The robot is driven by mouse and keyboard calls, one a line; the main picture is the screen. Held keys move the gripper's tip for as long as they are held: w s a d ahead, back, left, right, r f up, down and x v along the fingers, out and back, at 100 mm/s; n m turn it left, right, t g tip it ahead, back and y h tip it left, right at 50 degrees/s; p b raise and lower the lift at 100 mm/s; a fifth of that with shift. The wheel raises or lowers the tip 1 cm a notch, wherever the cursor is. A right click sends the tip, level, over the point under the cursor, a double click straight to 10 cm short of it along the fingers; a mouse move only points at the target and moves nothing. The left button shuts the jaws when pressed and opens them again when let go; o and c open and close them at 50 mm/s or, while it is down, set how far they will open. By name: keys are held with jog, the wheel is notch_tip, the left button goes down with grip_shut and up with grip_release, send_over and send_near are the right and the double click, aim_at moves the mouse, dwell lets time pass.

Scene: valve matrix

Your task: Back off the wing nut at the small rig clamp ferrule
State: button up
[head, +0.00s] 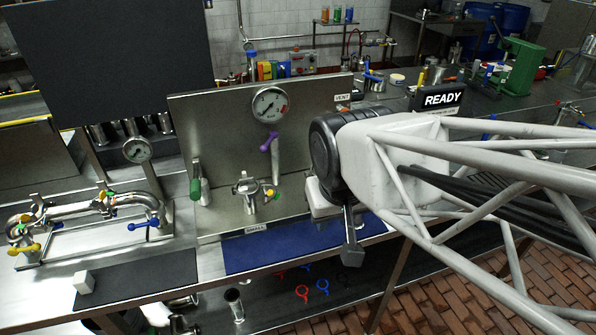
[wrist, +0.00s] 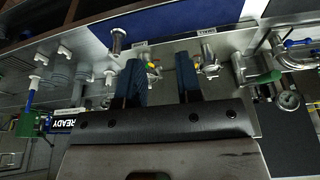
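The small rig's panel stands behind a label reading SMALL (head: 256,229) in the head view. Its silver clamp ferrule (head: 246,188) sits low in front of the panel, with a small yellow part (head: 269,192) at its right. I cannot make out the wing nut's shape. In the wrist view a silver fitting, probably this clamp (wrist: 210,66), lies just right of the right finger. My gripper (wrist: 162,62) is open, its two dark blue fingers apart with nothing held. In the head view my gripper (head: 351,252) hangs right of the clamp, apart from it; one finger is hidden.
A green handle (head: 196,189) stands left of the clamp, and a purple handle (head: 268,143) is above it below a gauge (head: 270,104). A pipe rig with a blue handle (head: 140,225) is at left. A blue mat (head: 285,247) lies clear in front.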

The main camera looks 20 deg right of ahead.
jog(key=shift+o, duration=0.4)
jog(key=o, duration=0.5)
jog(key=shift+d, duration=0.1)
jog(key=shift+o, duration=1)
jog(key=shift+d+f, duration=0.1)
jog(key=shift+f, duration=0.1)
jog(key=shift+o, duration=0.5)
jog(key=shift+w+d+f+h, duration=0.1)
jog(key=shift+d+f+h, duration=0.1)
jog(key=shift+h, duration=0.1)
jog(key=w+d+f+n+t+h, duration=0.2)
jog(key=w+f+n+t+h, duration=0.15)
jog(key=w+f+h, duration=0.45)
jog(key=w+a+f+n+t+y, duration=0.4)
jog(key=w+a+t, duration=0.4)
jog(key=a, duration=0.3)
notch_tip(320, 180, down, 2)
jog(key=shift+w+a+n, duration=0.35)
jog(key=shift+w+n, duration=0.1)
jog(key=shift+w, duration=0.3)
